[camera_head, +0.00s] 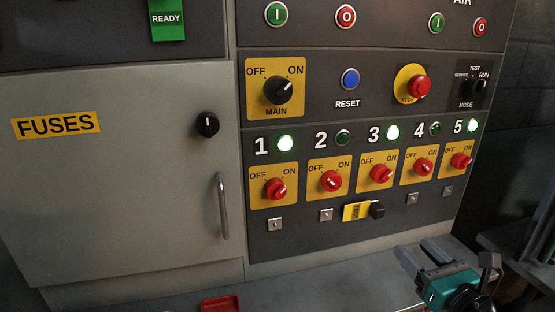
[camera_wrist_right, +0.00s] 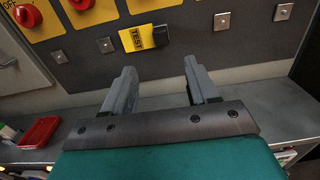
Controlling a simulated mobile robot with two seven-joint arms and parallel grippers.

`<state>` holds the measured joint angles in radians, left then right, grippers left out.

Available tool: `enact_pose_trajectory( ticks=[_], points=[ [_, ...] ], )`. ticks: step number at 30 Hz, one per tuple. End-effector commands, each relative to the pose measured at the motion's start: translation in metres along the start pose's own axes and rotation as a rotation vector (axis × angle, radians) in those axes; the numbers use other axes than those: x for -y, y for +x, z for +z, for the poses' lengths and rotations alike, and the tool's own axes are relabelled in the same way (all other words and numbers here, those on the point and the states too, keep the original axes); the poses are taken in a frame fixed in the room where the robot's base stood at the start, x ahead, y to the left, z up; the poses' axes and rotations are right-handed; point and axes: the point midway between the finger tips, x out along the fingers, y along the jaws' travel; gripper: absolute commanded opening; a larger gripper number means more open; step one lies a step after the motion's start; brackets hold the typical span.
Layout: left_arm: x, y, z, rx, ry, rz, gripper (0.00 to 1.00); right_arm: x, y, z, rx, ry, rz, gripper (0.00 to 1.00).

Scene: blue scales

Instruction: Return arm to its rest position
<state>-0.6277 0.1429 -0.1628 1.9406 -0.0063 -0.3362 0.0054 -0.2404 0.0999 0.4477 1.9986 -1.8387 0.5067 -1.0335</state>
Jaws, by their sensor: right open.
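My right gripper (camera_head: 424,254) is at the lower right of the head view, low in front of the control panel (camera_head: 300,228) and above the shelf. In the wrist view my right gripper (camera_wrist_right: 160,82) has its two grey fingers wide apart, with nothing between them. A yellow TEST tag with a black knob (camera_wrist_right: 145,37) is on the panel ahead of the fingers, apart from them. The tag and knob (camera_head: 362,211) also show in the head view, below switch 3. My left gripper is not in view.
Red rotary switches (camera_head: 331,181) line the panel; green lamps 1, 3 and 5 are lit. A FUSES cabinet door (camera_head: 120,210) with a handle (camera_head: 222,205) is at left. A red tray (camera_head: 220,305) sits on the shelf (camera_head: 330,275). Dark equipment (camera_head: 535,235) stands at far right.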

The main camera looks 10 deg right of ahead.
Motion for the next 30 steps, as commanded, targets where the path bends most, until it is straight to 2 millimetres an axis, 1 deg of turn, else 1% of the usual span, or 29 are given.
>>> enact_pose_trajectory(
  ticks=[2,5,8,9,11,12,14,15,17,18,20,21,24,27,30],
  points=[
    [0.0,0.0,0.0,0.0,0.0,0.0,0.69,-0.005,-0.001,-0.001,0.014,0.068,0.008,0.58],
    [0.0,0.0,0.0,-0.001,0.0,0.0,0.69,-0.018,-0.002,-0.004,0.049,0.267,0.026,0.58],
    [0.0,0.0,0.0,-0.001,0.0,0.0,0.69,-0.034,-0.007,-0.011,0.084,0.584,0.038,0.58],
    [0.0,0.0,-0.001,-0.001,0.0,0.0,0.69,-0.04,-0.009,-0.016,0.092,0.729,0.036,0.58],
    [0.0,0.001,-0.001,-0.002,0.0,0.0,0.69,-0.048,-0.013,-0.025,0.097,0.947,0.026,0.58],
    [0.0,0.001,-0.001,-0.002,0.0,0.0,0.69,-0.052,-0.016,-0.033,0.097,1.093,0.013,0.58],
    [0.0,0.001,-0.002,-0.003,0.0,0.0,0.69,-0.06,-0.021,-0.047,0.087,1.312,-0.017,0.58],
    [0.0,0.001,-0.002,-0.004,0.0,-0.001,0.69,-0.065,-0.025,-0.059,0.076,1.459,-0.045,0.58],
    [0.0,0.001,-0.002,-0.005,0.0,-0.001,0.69,-0.074,-0.032,-0.078,0.055,1.677,-0.1,0.58],
    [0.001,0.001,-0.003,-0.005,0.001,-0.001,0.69,-0.081,-0.038,-0.092,0.037,1.822,-0.144,0.58],
    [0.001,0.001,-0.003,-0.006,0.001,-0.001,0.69,-0.093,-0.048,-0.114,0.005,2.034,-0.227,0.58],
    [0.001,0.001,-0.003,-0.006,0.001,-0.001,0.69,-0.103,-0.055,-0.13,-0.018,2.172,-0.292,0.58],
    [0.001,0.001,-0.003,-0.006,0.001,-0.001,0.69,-0.129,-0.077,-0.166,-0.077,2.473,-0.477,0.58],
    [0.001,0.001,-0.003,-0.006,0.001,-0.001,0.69,-0.155,-0.098,-0.193,-0.127,2.697,-0.663,0.58],
    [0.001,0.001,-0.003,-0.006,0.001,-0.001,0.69,-0.175,-0.114,-0.21,-0.161,2.835,-0.812,0.58]
  ],
)
